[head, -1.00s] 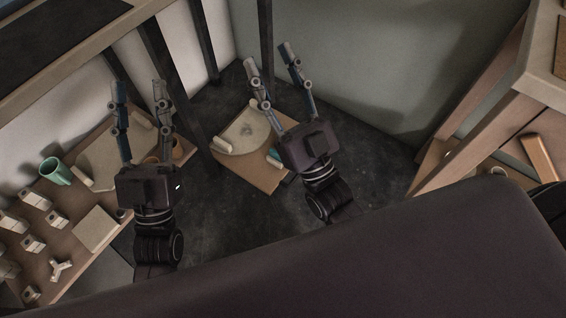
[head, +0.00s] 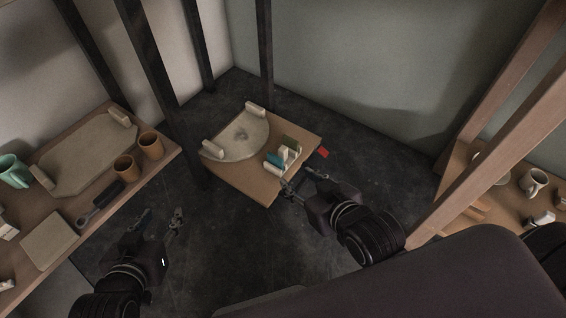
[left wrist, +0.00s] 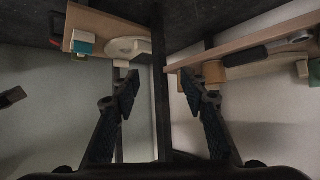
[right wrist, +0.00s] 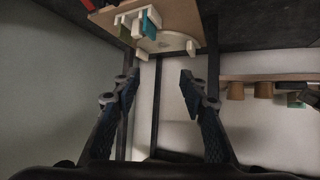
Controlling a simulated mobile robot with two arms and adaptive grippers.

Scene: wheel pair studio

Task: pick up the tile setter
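A small cream slotted rack (head: 282,158) with upright green and teal flat pieces stands on the central wooden board (head: 262,190). It looks like the tile setter, but I cannot be sure. It also shows in the left wrist view (left wrist: 83,46) and at the top of the right wrist view (right wrist: 146,22). My right gripper (head: 299,180) is open and empty; its fingers appear just in front of the board edge nearest me, and contact is unclear. My left gripper (head: 160,214) is open and empty, over dark floor between the left table and the central board.
A pale half-round slab (head: 238,137) with cream blocks shares the board. A red piece (head: 322,153) shows at its right edge. Dark posts (head: 150,70) stand between.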

